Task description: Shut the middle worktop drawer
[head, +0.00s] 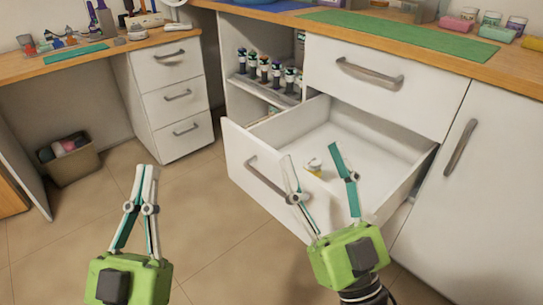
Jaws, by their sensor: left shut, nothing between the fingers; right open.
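The white worktop drawer (355,140) under the top drawer front is pulled well out toward me. Its front panel (240,150) carries a long grey bar handle (262,178). A small white and yellow item (314,167) lies inside on the drawer floor. My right gripper (313,155) is open and appears in front of the drawer's right part, hiding some of its front; I cannot tell if it touches. My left gripper (148,168) is shut and empty, over the floor to the left of the drawer.
A closed upper drawer (385,85) sits above the open one, with a closed cupboard door (470,180) to its right. An open shelf with several small bottles (264,70) is at the left. A drawer unit (170,100) and a bin (68,158) stand further left.

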